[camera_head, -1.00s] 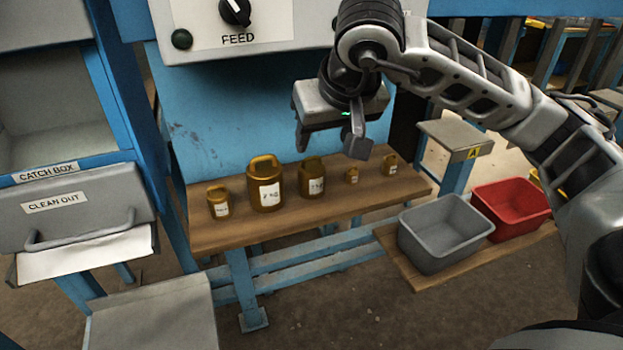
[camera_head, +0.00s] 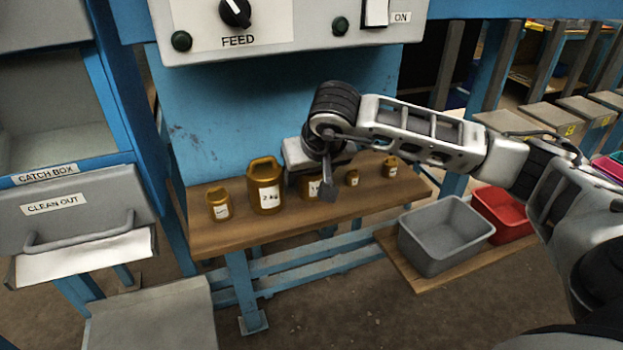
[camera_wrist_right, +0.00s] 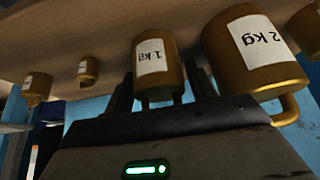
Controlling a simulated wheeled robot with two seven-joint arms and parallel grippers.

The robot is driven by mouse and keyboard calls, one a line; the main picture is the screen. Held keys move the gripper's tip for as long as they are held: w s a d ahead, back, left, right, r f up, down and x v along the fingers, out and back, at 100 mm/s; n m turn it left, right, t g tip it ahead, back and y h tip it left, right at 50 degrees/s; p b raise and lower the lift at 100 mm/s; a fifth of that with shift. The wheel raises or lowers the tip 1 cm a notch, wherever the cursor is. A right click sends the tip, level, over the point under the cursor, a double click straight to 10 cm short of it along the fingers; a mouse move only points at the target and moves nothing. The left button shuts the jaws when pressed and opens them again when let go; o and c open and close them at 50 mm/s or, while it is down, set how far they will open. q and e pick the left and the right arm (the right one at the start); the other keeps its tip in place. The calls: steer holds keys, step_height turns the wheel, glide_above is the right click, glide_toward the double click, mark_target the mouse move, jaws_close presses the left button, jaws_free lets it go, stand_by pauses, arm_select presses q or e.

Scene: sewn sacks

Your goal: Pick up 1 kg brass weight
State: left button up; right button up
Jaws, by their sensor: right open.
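The 1 kg brass weight (camera_head: 313,188) stands on the wooden shelf, middle in a row of brass weights. My right gripper (camera_head: 309,183) is down at it and hides its top and much of its body in the head view. In the right wrist view, which is upside down, the 1 kg weight (camera_wrist_right: 157,68) stands between the two open fingers of my right gripper (camera_wrist_right: 161,88), its "1 kg" label facing up the picture. Gaps show beside it, so the fingers do not look closed on it. My left gripper is not in view.
The larger 2 kg weight (camera_head: 265,186) stands close on the left, near one finger. A smaller weight (camera_head: 218,204) is farther left; two small ones (camera_head: 352,178) (camera_head: 390,168) stand to the right. A grey bin (camera_head: 445,238) and red bin (camera_head: 503,212) sit lower right.

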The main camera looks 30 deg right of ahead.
jaws_close()
steer(key=shift+w+r, duration=0.1)
steer(key=shift+r, duration=0.05)
steer(key=shift+r, duration=0.1)
